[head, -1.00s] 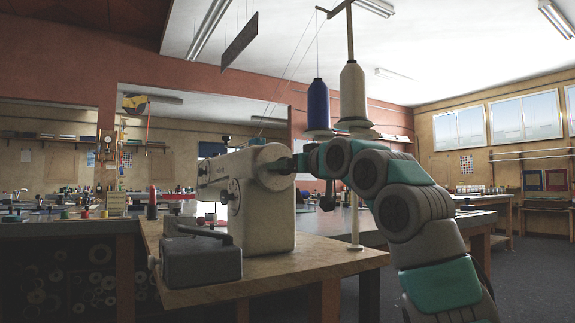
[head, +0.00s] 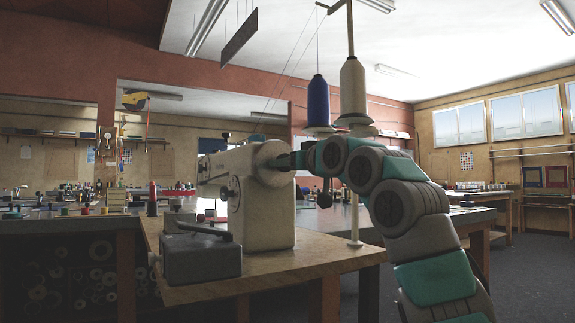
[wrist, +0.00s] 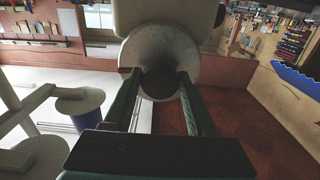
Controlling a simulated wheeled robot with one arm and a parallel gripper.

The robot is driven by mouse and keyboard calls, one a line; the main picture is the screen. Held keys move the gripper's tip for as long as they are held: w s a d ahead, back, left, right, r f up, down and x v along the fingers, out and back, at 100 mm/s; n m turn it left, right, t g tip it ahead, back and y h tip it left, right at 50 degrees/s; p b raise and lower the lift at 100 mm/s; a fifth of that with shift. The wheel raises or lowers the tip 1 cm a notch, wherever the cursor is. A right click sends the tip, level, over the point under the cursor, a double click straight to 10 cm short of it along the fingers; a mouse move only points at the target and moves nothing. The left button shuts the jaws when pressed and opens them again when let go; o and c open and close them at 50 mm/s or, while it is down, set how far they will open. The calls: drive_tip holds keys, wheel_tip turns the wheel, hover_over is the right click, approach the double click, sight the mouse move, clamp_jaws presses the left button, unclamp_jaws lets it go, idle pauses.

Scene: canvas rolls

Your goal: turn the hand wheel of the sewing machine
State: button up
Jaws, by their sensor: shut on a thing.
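The cream sewing machine (head: 262,220) stands upright on a wooden-topped table (head: 300,262) in the head view. Its round hand wheel (head: 272,163) is at the machine's right end, facing my arm. My gripper (head: 294,162) reaches it from the right, and the fingertips are mostly hidden there. The wheel's dark centre sits between the fingertips.
A blue thread cone (head: 318,103) and a white one (head: 353,92) stand on a thread stand (head: 354,222) behind my arm. A grey box-like unit (head: 200,260) sits at the table's front left. Open floor (head: 530,275) lies to the right.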

drive_tip(key=c, duration=0.4)
drive_tip(key=shift+m, duration=0.3)
